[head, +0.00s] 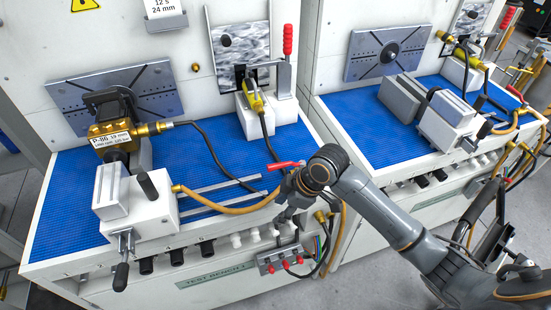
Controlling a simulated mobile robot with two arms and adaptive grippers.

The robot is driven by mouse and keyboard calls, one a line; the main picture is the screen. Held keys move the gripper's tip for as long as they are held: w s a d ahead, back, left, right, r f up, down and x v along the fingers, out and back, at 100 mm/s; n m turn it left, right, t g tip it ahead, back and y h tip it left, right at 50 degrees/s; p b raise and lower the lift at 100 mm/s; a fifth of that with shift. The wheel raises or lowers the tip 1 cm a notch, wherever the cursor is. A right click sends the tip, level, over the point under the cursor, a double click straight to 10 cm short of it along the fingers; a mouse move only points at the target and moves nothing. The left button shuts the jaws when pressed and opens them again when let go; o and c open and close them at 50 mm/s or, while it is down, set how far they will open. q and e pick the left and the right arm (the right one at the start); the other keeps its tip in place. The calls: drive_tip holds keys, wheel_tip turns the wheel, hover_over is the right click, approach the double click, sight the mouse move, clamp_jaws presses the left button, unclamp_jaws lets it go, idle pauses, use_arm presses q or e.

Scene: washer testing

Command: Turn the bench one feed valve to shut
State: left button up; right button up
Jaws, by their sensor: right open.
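The feed valve of bench one shows as a red lever handle (286,165) near the front right corner of the nearer bench. The lever lies nearly level, running left to right in the picture. The valve body under it is mostly hidden by my right arm. My right gripper (284,213) is at the bench's front edge, just below the lever in the picture, pointing down. It is open and small in view, and appears apart from the lever. My left gripper is not in view.
Bench one's blue mat (225,160) carries a clamp block (150,207), a tagged brass pump (112,133) and hoses. A yellow hose (235,208) runs close by. A second bench (400,150) stands to the right.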

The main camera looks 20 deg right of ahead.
sight(278, 164)
drive_tip(key=w+d+r+n, duration=0.3)
drive_tip(key=w+d+r, duration=0.15)
drive_tip(key=r, duration=0.35)
drive_tip(key=w+d+r+n, duration=0.2)
drive_tip(key=w+d+r, duration=0.25)
drive_tip(key=r, duration=0.45)
drive_tip(key=shift+g, duration=0.4)
drive_tip(key=p+x, duration=0.1)
drive_tip(key=x, duration=0.3)
drive_tip(key=p+x, duration=0.1)
drive_tip(key=x, duration=0.4)
drive_tip(key=a+p+x, duration=0.1)
drive_tip(key=x, duration=0.4)
drive_tip(key=shift+r, duration=0.1)
clamp_jaws()
